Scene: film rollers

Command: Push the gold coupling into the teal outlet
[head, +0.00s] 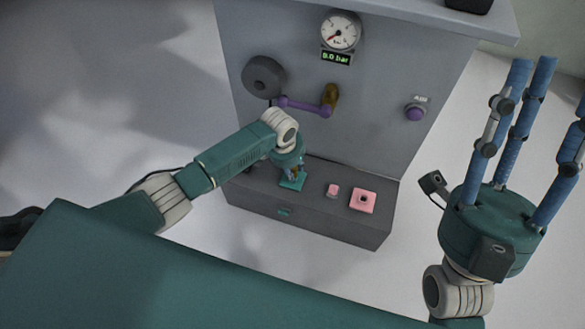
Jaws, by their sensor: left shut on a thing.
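My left gripper (291,172) points down at the teal outlet (292,184), a square plate on top of the low grey block. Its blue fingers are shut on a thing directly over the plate. That thing is almost wholly hidden by the fingers and wrist; from its place I take it to be the gold coupling. I cannot tell whether it is above the opening or partly in it. My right gripper (545,88) is at the right, its blue fingers spread open, pointing up, empty and far from the block.
A pink square fitting (363,201) and a small pink piece (333,191) stand right of the teal outlet. On the grey panel are a dark reel (264,77), a purple lever (302,106) on a gold-brown body, a gauge (340,32) and a purple knob (414,113).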

